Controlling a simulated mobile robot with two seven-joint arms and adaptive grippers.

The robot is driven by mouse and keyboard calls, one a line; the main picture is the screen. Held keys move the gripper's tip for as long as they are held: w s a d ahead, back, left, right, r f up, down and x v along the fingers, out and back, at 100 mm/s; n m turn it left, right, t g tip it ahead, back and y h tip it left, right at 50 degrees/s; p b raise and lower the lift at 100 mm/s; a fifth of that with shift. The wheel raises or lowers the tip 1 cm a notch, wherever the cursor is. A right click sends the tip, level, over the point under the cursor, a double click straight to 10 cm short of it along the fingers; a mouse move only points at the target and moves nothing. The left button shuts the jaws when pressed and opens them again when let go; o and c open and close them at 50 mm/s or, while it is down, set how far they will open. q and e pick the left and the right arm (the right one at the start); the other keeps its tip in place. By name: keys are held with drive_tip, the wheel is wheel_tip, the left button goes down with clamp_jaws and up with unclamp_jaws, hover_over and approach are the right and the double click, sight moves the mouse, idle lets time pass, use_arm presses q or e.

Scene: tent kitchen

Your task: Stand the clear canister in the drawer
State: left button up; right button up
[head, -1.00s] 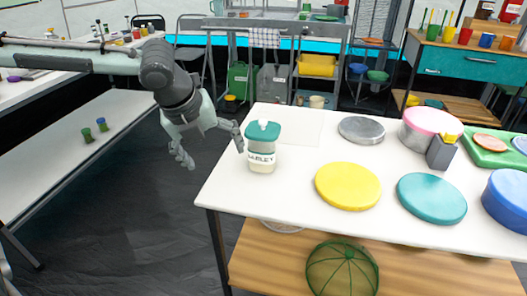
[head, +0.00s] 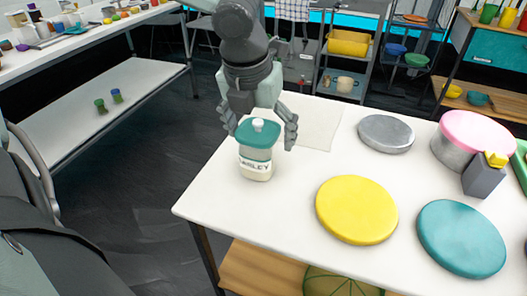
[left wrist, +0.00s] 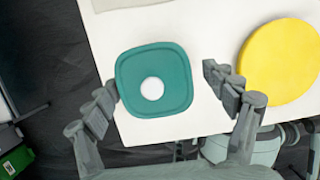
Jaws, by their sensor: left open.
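The clear canister (head: 256,163) has a teal lid with a white knob and a partly readable label, "…RLEY". It stands upright near the left edge of the white table (head: 205,195). My left gripper (head: 259,127) points down over it, open, with one finger on each side of the lid. In the left wrist view the lid (left wrist: 133,88) lies between the spread fingers (left wrist: 160,82), and a gap shows on the right side. A teal panel that looks like a shut drawer front (head: 497,42) is at the upper right. My right gripper is out of view.
A yellow disc (head: 356,209), a teal disc (head: 461,238), a grey disc (head: 386,133) and a pink-topped round tin (head: 462,140) with a grey block (head: 482,178) stand on the table. A pale sheet (head: 310,122) lies behind the canister.

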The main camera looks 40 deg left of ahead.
use_arm(q)
drive_tip(key=x, duration=0.2)
drive_tip(key=b+x, duration=0.1)
drive_tip(key=x, duration=0.3)
drive_tip(key=shift+s+a, duration=0.25)
drive_tip(key=shift+s, duration=0.1)
drive_tip(key=shift+w+f, duration=0.15)
drive_tip(key=shift+f, duration=0.05)
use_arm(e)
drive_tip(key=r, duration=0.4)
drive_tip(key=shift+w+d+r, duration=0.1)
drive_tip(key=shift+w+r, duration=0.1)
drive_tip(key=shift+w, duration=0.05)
use_arm(q)
drive_tip(key=shift+c, duration=0.2)
drive_tip(key=c, duration=1.6)
drive_tip(key=shift+o, duration=0.2)
drive_tip(key=shift+r, duration=0.1)
